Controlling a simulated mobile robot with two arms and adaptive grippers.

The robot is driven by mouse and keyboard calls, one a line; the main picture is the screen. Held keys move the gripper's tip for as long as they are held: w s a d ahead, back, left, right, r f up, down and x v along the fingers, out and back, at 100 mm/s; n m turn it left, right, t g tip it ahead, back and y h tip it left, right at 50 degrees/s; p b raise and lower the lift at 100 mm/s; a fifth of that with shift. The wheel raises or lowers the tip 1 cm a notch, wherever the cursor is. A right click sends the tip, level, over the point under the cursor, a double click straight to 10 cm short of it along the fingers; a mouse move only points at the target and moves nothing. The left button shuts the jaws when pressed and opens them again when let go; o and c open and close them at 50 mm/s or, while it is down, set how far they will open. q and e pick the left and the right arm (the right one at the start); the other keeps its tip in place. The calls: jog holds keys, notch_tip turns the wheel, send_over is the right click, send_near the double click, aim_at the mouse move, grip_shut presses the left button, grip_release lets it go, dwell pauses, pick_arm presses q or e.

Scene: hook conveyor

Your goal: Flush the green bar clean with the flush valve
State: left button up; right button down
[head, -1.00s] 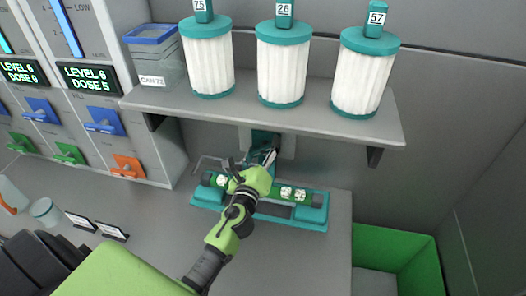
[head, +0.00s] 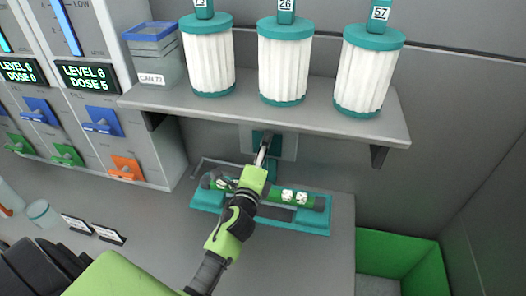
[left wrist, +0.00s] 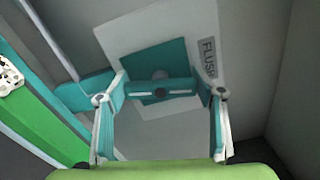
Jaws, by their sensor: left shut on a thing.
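The green bar (head: 274,191) lies across a teal tray (head: 318,228) under the shelf. White patches with dark marks show on it. My left arm hides part of its middle. In the left wrist view the green bar (left wrist: 42,125) runs along the left edge with one white patch in sight. The flush valve (head: 262,139) is a teal part on a grey wall plate behind the tray. My left gripper (head: 262,156) reaches over the bar to it. In the left wrist view its fingers are shut on the teal valve handle (left wrist: 145,91), beside a FLUSH label (left wrist: 208,58). My right gripper is not in view.
A grey shelf (head: 300,118) above the tray holds several white filters with teal caps and a clear bin (head: 155,62). Dispensers with coloured levers stand at left. A green bin (head: 400,247) sits at right. The front counter holds small label cards and a cup (head: 43,211).

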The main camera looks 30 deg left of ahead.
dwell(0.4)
pick_arm(q)
jog(key=o, duration=1.1)
jog(key=shift+s, duration=0.1)
jog(key=v, duration=0.7)
jog(key=shift+s, duration=0.15)
